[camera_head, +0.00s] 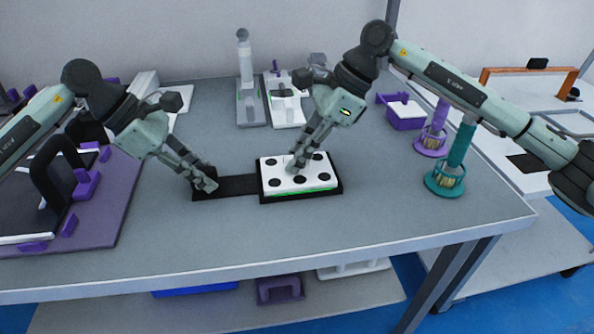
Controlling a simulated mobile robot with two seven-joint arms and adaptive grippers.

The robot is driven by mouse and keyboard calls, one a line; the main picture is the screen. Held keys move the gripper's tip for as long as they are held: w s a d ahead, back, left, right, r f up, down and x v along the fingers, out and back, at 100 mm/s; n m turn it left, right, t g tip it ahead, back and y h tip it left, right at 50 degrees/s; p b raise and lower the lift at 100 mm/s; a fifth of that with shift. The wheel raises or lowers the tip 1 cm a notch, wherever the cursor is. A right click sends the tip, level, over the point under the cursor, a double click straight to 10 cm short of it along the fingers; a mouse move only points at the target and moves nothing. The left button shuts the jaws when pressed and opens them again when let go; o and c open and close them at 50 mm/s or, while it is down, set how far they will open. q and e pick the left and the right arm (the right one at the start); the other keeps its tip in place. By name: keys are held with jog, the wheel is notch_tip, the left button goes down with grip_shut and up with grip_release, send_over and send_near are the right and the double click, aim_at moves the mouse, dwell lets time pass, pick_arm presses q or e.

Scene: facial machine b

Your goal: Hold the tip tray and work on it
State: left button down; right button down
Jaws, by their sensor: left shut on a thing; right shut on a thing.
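The tip tray is a black base (237,186) with a narrow left part and a wider right part, lying on the grey table. A white plate (276,179) with several black round holes and a green edge sits on its wider part. My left gripper (206,186) is shut on the left end of the black base. My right gripper (295,168) points down at the middle of the white plate. It is shut, with its fingertips at the plate's top; what exactly it grips is too small to tell.
A purple board (110,205) with a black-handled device is at the left. Grey and white instruments (250,105) stand at the back. Purple (431,140) and teal (446,182) brush-like holders stand at the right, with a purple box (405,118) behind. The table's front is clear.

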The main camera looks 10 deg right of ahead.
pick_arm(q)
jog(key=shift+f, duration=0.3)
pick_arm(e)
jog(key=shift+r, duration=3.7)
pick_arm(q)
jog(key=c, duration=1.4)
grip_release()
jog(key=shift+r, duration=0.1)
jog(key=shift+r, duration=0.2)
